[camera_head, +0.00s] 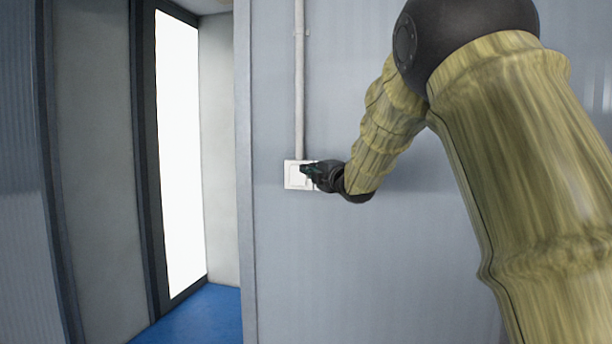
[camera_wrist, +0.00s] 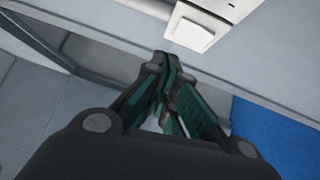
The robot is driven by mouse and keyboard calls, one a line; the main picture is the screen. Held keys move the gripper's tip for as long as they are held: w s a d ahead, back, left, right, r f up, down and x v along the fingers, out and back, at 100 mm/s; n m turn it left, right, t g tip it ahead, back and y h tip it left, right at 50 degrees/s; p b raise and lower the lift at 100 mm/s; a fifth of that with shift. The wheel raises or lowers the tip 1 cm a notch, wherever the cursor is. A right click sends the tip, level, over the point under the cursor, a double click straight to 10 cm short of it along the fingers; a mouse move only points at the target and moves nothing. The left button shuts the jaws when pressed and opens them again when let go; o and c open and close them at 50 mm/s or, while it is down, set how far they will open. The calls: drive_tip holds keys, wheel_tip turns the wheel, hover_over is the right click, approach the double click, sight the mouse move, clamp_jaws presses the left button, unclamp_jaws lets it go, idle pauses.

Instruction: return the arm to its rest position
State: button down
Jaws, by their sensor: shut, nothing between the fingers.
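My arm reaches in from the right of the head view, its upper part in a yellow-green sleeve. My gripper (camera_head: 308,171) is at its far end, in front of a white wall switch (camera_head: 292,175) and covering its right part. In the wrist view my gripper (camera_wrist: 168,62) is shut, with nothing between its dark, green-padded fingers. The white switch (camera_wrist: 193,32) shows just beyond the fingertips, and a gap shows between them in that view. From the head view I cannot tell whether the fingertips touch it.
A grey panel wall (camera_head: 330,260) stands behind the gripper. A thin vertical conduit (camera_head: 299,80) runs down to the switch. Left of the wall's edge is an opening with a blue floor (camera_head: 200,318) and a bright, dark-framed door or window (camera_head: 178,150).

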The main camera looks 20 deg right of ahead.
drive_tip(key=shift+s+d, duration=0.2)
drive_tip(key=shift+s, duration=0.35)
